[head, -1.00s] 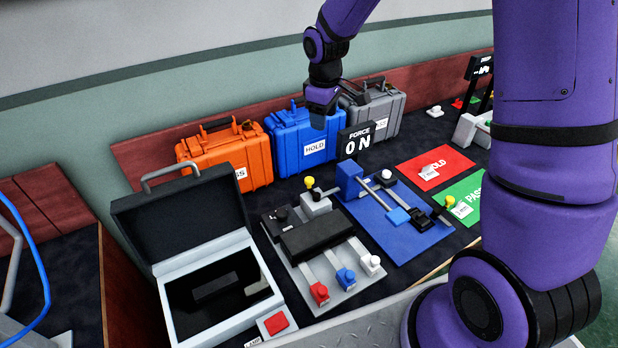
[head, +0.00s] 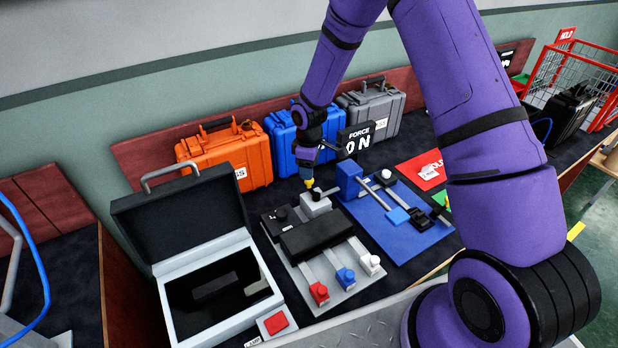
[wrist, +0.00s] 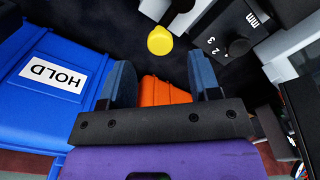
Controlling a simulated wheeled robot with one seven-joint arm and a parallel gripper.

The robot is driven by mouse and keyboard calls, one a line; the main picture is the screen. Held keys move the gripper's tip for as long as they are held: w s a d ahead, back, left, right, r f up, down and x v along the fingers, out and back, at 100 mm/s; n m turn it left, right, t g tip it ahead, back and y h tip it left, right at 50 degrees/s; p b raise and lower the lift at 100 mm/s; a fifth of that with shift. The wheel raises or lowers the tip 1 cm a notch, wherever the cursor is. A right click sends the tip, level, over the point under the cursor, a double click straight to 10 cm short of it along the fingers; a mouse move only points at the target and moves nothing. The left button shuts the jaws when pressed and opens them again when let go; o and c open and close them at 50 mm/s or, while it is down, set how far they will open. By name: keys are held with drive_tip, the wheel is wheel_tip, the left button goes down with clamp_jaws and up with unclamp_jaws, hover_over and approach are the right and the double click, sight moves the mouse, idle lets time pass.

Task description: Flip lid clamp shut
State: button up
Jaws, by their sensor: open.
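No part is labelled as a lid clamp, and I cannot tell for certain which it is. A grey fixture plate (head: 343,302) carries a long black block (head: 317,236) with red (head: 319,292), blue (head: 345,277) and white (head: 371,264) knobs in front. A grey block (head: 316,206) with a yellow knob (head: 309,184) stands at its back. My gripper (head: 309,172) is close above or behind the yellow knob; contact is unclear. In the wrist view, my gripper (wrist: 160,65) is open and empty, with the yellow knob (wrist: 160,40) beyond its fingertips.
An open black case (head: 190,220) stands left of the fixture. A blue fixture plate (head: 405,238) with a lever lies right. A black dial block (wrist: 232,35) shows in the wrist view.

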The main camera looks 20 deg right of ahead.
drive_tip(key=shift+f, duration=2.25)
clamp_jaws()
